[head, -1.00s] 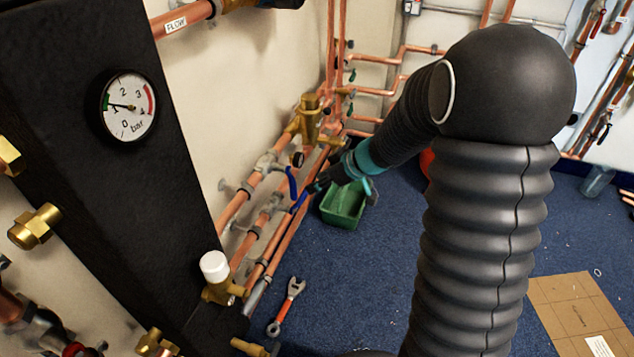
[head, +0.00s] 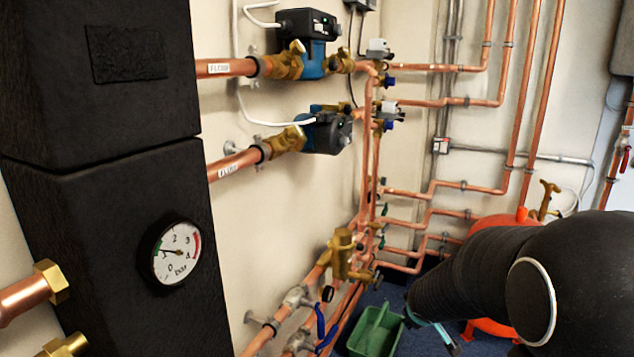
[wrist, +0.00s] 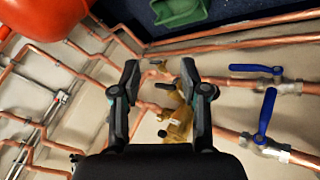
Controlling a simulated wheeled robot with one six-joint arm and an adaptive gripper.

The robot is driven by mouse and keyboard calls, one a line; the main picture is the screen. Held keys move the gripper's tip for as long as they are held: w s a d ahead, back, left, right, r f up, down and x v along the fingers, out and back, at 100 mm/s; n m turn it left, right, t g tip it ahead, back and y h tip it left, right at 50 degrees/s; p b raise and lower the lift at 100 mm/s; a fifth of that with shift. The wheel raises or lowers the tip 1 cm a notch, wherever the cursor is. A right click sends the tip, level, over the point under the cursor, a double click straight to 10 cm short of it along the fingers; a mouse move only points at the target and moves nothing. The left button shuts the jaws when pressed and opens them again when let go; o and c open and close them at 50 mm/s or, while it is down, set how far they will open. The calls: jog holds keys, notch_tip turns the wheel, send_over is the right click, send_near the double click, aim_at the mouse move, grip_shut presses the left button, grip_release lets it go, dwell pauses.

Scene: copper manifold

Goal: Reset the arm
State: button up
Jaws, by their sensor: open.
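My gripper (wrist: 160,80) is open in the wrist view, with its two dark fingers apart and nothing held between them. Beyond the fingers are a brass valve body (wrist: 178,125) and copper pipes. In the head view my black sleeved arm fills the lower right, and its end is mostly hidden, with only a bit of teal showing near the green tray. The same brass fitting (head: 342,254) shows in the head view on the wall pipes, left of my arm.
Blue lever handles (wrist: 266,110) stick out from the pipes. A green tray (head: 376,333) lies on the blue floor. A red vessel (head: 490,226) stands behind my arm. A black cabinet with a pressure gauge (head: 177,252) stands at left. Two blue-and-black pumps (head: 313,60) are on the wall.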

jog(key=s+r+m+g+h, duration=0.1)
jog(key=s+r+m+g, duration=0.1)
jog(key=s, duration=0.5)
jog(key=s+r+m+g, duration=0.2)
jog(key=s+r, duration=0.1)
jog(key=s, duration=0.5)
jog(key=s+a+r+m+t+y, duration=0.1)
jog(key=s+a+r, duration=0.2)
jog(key=s, duration=0.4)
jog(key=s+a+r+m+t+y, duration=0.1)
jog(key=s+a+r+y, duration=0.1)
jog(key=s+a+r, duration=0.2)
jog(key=s+a, duration=0.1)
jog(key=s, duration=0.2)
jog(key=shift+r, duration=0.15)
